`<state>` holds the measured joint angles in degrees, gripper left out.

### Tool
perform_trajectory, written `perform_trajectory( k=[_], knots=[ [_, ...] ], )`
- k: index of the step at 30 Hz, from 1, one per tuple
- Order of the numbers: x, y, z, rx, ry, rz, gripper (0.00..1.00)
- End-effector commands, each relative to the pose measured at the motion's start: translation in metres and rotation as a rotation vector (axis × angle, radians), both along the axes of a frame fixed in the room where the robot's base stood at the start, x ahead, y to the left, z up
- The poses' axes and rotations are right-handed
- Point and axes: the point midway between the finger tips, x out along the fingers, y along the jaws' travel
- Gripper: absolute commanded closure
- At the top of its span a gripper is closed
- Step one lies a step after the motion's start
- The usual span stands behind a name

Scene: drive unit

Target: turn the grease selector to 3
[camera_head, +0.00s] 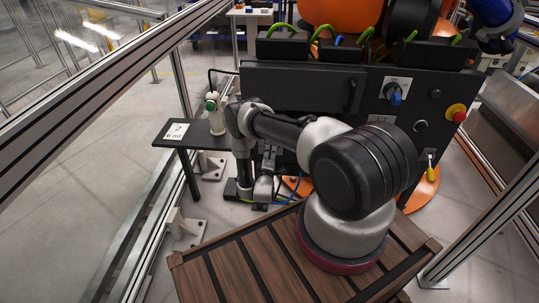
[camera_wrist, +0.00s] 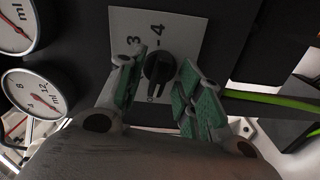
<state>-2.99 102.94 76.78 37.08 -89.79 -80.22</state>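The grease selector is a black knob (camera_wrist: 158,68) on a light grey plate (camera_wrist: 190,25) in the wrist view. The plate carries a 3 to the upper left of the knob and a 4 to its upper right. Another mark below the knob is partly covered. Which number the knob points at is unclear. My gripper (camera_wrist: 159,62) has green-padded fingers, apart, one on each side of the knob. A small gap shows on the right; contact on the left is unclear. In the head view my arm reaches down at the cabinet front, and I cannot make out the selector there.
Two round dials marked ml (camera_wrist: 34,95) sit left of the plate. In the head view a black cabinet (camera_head: 300,88) carries a blue knob (camera_head: 395,92) and a red-and-yellow button (camera_head: 456,113).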

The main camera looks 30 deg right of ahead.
Motion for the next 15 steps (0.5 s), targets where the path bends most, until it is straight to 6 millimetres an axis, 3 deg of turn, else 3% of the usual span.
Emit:
perform_trajectory(
  k=[7, 13, 15],
  knots=[
    [0.0012, -0.0003, 0.0001, 0.000, 0.000, 0.001, 0.64],
    [0.0011, -0.0003, 0.0001, 0.001, -0.001, 0.001, 1.00],
    [0.0011, -0.0002, 0.0000, 0.001, 0.000, 0.001, 1.00]
  ],
)
